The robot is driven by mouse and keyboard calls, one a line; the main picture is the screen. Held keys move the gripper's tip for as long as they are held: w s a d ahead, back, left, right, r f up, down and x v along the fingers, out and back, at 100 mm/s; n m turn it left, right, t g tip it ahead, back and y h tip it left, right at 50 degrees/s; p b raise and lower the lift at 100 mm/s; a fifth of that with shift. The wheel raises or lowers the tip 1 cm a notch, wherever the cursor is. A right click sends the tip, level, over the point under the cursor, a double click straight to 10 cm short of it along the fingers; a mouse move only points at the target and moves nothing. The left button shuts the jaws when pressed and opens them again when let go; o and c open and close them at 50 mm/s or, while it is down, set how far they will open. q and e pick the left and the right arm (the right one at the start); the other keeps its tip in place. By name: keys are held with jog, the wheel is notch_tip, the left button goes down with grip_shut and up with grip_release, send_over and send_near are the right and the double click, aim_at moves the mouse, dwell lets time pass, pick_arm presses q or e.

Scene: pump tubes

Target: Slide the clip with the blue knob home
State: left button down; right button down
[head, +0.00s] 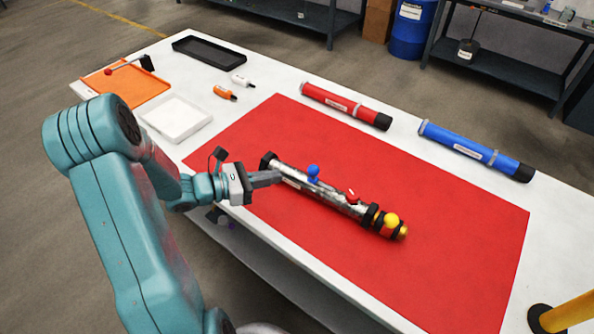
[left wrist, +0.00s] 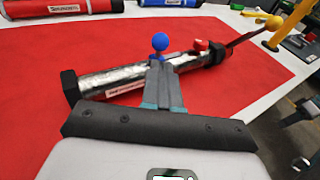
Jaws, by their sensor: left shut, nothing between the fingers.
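A metallic pump tube (head: 325,195) with black end parts lies on the red mat (head: 420,272). The blue knob (head: 313,171) stands up from the tube's middle; it also shows in the left wrist view (left wrist: 160,42), just beyond my fingertips. A red knob (head: 351,195) and a yellow knob (head: 391,220) sit farther along toward the right end. My left gripper (head: 278,177) is shut and empty, with its fingers at the near side of the tube, left of the blue knob. Whether the fingers touch the tube or knob is unclear. The clip under the blue knob is mostly hidden. My right gripper is out of view.
A red tube (head: 345,106) and a blue tube (head: 476,151) lie behind the mat. A white tray (head: 176,119), an orange tray (head: 128,84), a black tray (head: 210,54) and two small bottles stand at the far left. The mat's front right is clear.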

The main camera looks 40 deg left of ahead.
aim_at(313, 174)
pick_arm(q)
jog(key=p+x, duration=0.1)
jog(key=x, duration=0.6)
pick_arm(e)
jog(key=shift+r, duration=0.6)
